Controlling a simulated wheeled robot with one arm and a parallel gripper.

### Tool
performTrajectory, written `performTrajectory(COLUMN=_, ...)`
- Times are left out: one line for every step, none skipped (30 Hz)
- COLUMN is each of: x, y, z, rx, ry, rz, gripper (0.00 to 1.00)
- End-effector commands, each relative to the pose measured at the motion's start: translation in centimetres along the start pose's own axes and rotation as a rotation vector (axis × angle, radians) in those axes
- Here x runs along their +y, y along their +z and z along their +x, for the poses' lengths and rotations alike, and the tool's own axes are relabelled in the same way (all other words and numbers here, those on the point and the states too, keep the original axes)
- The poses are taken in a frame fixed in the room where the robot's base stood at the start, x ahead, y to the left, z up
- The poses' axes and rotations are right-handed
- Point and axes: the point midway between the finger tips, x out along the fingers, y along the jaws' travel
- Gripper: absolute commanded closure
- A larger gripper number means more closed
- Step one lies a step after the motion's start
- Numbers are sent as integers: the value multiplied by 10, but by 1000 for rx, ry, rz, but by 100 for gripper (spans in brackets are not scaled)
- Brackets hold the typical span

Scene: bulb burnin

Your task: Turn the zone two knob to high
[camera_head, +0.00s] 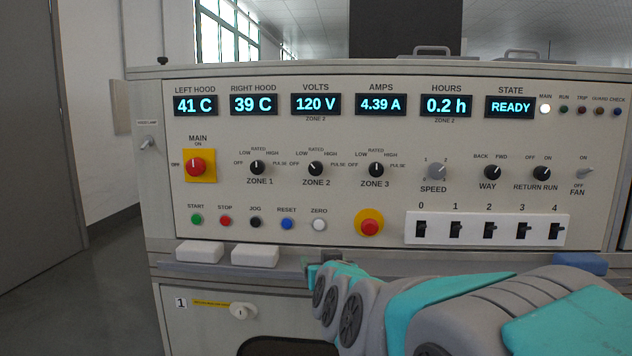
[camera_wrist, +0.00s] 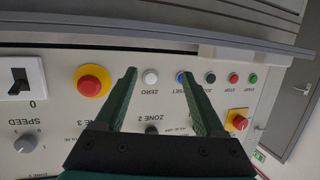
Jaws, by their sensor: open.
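The zone two knob (camera_head: 316,168) is a small black dial on the panel, between the zone one knob (camera_head: 257,167) and the zone three knob (camera_head: 376,169). Its pale pointer mark seems to lean up and left, towards LOW, but is small. My gripper (camera_head: 326,262) is low in front of the panel's ledge, below the zone two knob and apart from it. In the wrist view, which is upside down, my gripper (camera_wrist: 157,76) is open and empty. The zone two knob (camera_wrist: 152,129) shows there just above the gripper's body, partly hidden.
A red emergency button (camera_head: 369,227) on a yellow base sits below zone three. The white zero button (camera_head: 319,225) and other push buttons are below the knobs. Two white blocks (camera_head: 255,255) rest on the ledge at left. The ZONE 2 display reads 120 V.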

Motion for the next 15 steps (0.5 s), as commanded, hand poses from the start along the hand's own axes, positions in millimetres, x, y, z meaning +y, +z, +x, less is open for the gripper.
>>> performTrajectory(x=-7, y=-13, z=10, rx=74, ry=13, rz=-4, gripper=29)
performTrajectory(x=-10, y=-26, z=14, rx=126, ry=25, rz=-7, gripper=29)
performTrajectory(x=-12, y=-42, z=17, rx=196, ry=46, rz=-7, gripper=29)
performTrajectory(x=-14, y=-54, z=19, rx=247, ry=62, rz=-9, gripper=29)
performTrajectory(x=-16, y=-64, z=20, rx=292, ry=78, rz=-10, gripper=29)
performTrajectory(x=-18, y=-76, z=21, rx=351, ry=102, rz=-11, gripper=29)
performTrajectory(x=-18, y=-85, z=21, rx=394, ry=121, rz=-12, gripper=29)
performTrajectory(x=-19, y=-92, z=20, rx=431, ry=138, rz=-11, gripper=29)
performTrajectory(x=-20, y=-102, z=18, rx=480, ry=161, rz=-12, gripper=29)
performTrajectory(x=-20, y=-107, z=16, rx=509, ry=177, rz=-12, gripper=29)
performTrajectory(x=-20, y=-113, z=14, rx=539, ry=191, rz=-12, gripper=29)
performTrajectory(x=-21, y=-118, z=13, rx=567, ry=208, rz=-12, gripper=29)
performTrajectory(x=-20, y=-121, z=11, rx=588, ry=221, rz=-12, gripper=29)
performTrajectory(x=-21, y=-124, z=10, rx=605, ry=230, rz=-13, gripper=29)
performTrajectory(x=-21, y=-127, z=8, rx=620, ry=239, rz=-12, gripper=29)
